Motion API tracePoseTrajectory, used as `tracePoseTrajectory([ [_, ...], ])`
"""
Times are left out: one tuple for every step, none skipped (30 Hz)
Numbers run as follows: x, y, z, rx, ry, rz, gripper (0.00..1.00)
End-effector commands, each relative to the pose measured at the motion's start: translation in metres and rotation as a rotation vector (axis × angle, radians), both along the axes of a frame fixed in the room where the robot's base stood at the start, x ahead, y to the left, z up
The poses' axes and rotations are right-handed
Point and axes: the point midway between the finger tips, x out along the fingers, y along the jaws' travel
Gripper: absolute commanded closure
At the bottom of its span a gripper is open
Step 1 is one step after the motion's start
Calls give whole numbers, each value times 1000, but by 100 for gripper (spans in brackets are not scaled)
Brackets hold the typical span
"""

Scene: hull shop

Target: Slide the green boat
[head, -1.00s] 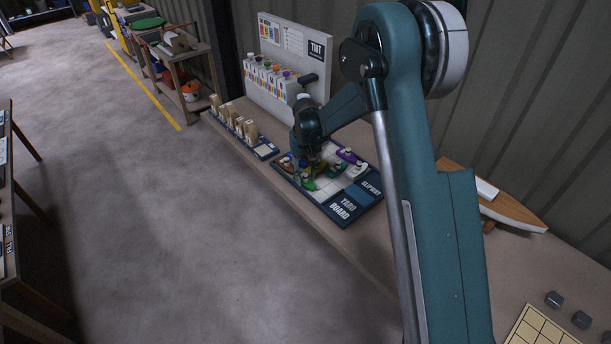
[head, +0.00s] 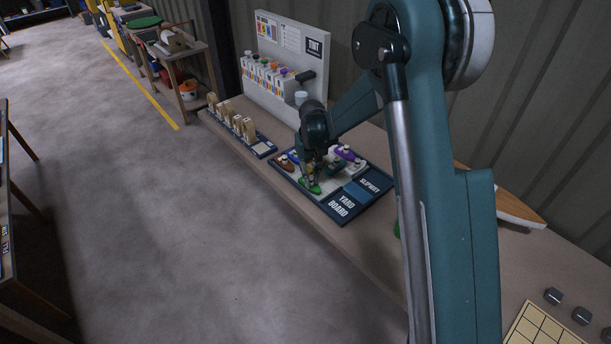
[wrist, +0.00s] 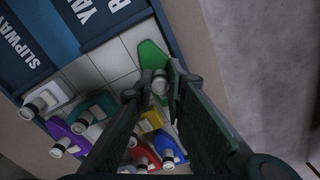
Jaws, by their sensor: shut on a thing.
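The green boat (head: 311,187) is at the front edge of the yard board's (head: 346,219) grid; its pointed end shows in the wrist view (wrist: 150,51). My gripper (head: 310,177) is down over it. In the wrist view, my fingers (wrist: 158,84) are shut on the boat's pale round post. The fingers hide part of its hull. Bare pale squares and the blue slipway (wrist: 45,28) lie beside it. The other boats stand close by: white (wrist: 45,97), teal (wrist: 92,112), purple (wrist: 66,137), yellow (wrist: 151,120), red (wrist: 143,153) and blue (wrist: 168,154).
The tint stand (head: 284,62) with several bottles rises behind the board. A rack of wooden pieces (head: 240,127) lies to its left. A wooden hull (head: 520,212), dark blocks (head: 581,319) and a pale grid (head: 538,328) are at right. The bench's front edge is close to the board.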

Motion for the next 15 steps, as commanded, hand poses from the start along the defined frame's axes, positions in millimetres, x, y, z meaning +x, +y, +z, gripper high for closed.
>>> tracePoseTrajectory([
  [-6, -6, -1, 0, 0, -1, 100],
  [-8, -8, -1, 0, 0, 0, 100],
  [-11, -11, -1, 0, 0, 0, 100],
  [-13, -12, -1, 0, 0, 0, 100],
  [-14, -14, 0, 0, 0, 0, 100],
  [-16, -15, 0, 0, 0, 1, 100],
  [-16, -16, 0, 0, 0, 1, 100],
  [-17, -16, 0, 0, 1, 1, 100],
  [-17, -16, 0, 0, 1, 1, 100],
  [-18, -17, 0, 0, 1, 1, 100],
  [-18, -17, 0, -1, 2, 1, 100],
  [-18, -17, 0, -1, 2, 0, 100],
  [-18, -17, 0, -2, 3, 0, 100],
  [-18, -17, 0, -2, 3, 0, 100],
  [-19, -17, 0, -2, 3, 0, 100],
])
